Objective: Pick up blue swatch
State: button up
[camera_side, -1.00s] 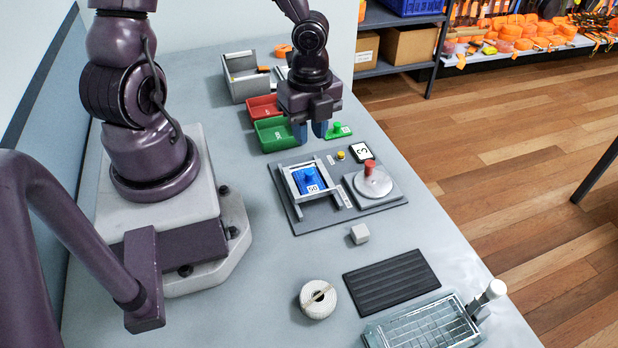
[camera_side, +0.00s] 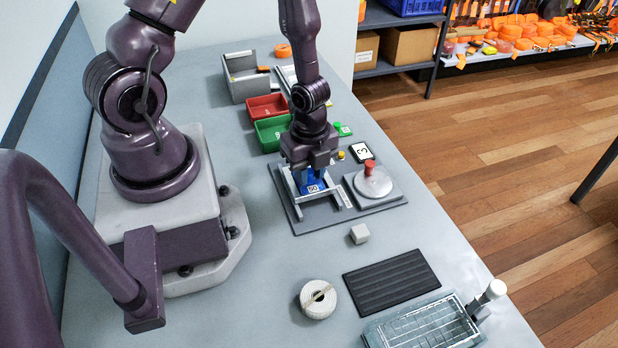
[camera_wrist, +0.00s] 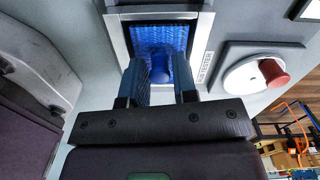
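The blue swatch (camera_side: 314,187) lies in a light grey frame (camera_side: 337,194) on a dark grey board, with a label reading 50 at its front edge. In the wrist view the swatch (camera_wrist: 158,40) shows a woven blue face and a blue knob (camera_wrist: 161,68). My gripper (camera_wrist: 160,84) is over the swatch, its two blue fingers apart on either side of the knob. I see a gap between knob and fingers, so it is open. In the side view my gripper (camera_side: 308,172) hides the back of the swatch.
A round grey plate (camera_side: 374,188) with a red knob (camera_side: 370,168) stands right of the frame. Green (camera_side: 270,143) and red bins sit behind.

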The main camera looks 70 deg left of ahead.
grip_shut()
jog(key=shift+r, duration=0.1)
notch_tip(320, 180, up, 9)
jog(key=shift+a, duration=0.1)
jog(key=shift+r, duration=0.2)
jog(key=w+d+r+n, duration=0.1)
jog(key=w+r+n, duration=0.2)
jog(key=w+n, duration=0.2)
jog(key=w+d+r+n, duration=0.2)
jog(key=w+n, duration=0.3)
jog(key=n, duration=0.6)
jog(key=shift+w+d+r, duration=0.25)
jog(key=shift+w+r, duration=0.1)
jog(key=shift+r, duration=0.15)
